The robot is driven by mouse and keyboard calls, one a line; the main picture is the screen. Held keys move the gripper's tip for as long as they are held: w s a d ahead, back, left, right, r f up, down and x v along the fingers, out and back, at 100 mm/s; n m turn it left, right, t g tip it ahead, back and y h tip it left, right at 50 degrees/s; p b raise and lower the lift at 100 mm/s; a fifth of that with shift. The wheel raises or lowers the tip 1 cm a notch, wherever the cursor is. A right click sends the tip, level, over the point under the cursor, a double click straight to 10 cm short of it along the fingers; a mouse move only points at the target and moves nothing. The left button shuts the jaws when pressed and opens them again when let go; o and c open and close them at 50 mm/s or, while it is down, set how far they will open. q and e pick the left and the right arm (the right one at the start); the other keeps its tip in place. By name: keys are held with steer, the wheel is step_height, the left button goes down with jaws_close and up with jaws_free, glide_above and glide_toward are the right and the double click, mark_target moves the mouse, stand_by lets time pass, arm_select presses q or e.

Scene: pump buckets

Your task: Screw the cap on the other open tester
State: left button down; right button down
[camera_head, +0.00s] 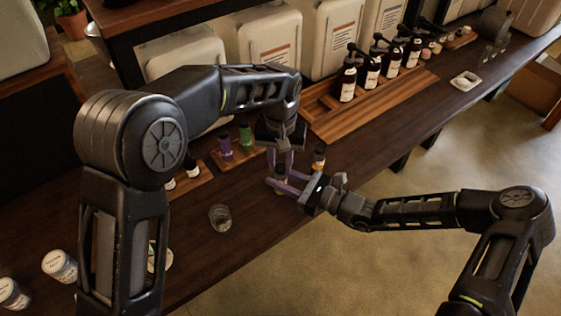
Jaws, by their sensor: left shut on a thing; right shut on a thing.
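My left gripper (281,163) points down over the table, its purple fingers shut on a small dark cap (281,170). My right gripper (280,187) reaches in from the right just below, its fingers shut around a small tester bottle that they mostly hide. The cap is right above the tester; I cannot tell whether it is seated on the neck. Another small tester (319,160) with a dark top stands just right of the grippers.
A purple bottle (225,148) and a green bottle (246,138) stand on a wooden tray left of the grippers. A clear glass (220,218) stands in front. Dark pump bottles (348,84) line a wooden tray behind.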

arm_select(q)
steer(key=c, duration=1.1)
jaws_free()
steer(key=shift+r, duration=0.15)
step_height(320, 180, up, 12)
steer(key=shift+f, duration=0.1)
arm_select(e)
steer(key=c, duration=1)
jaws_free()
steer(key=shift+o, duration=0.2)
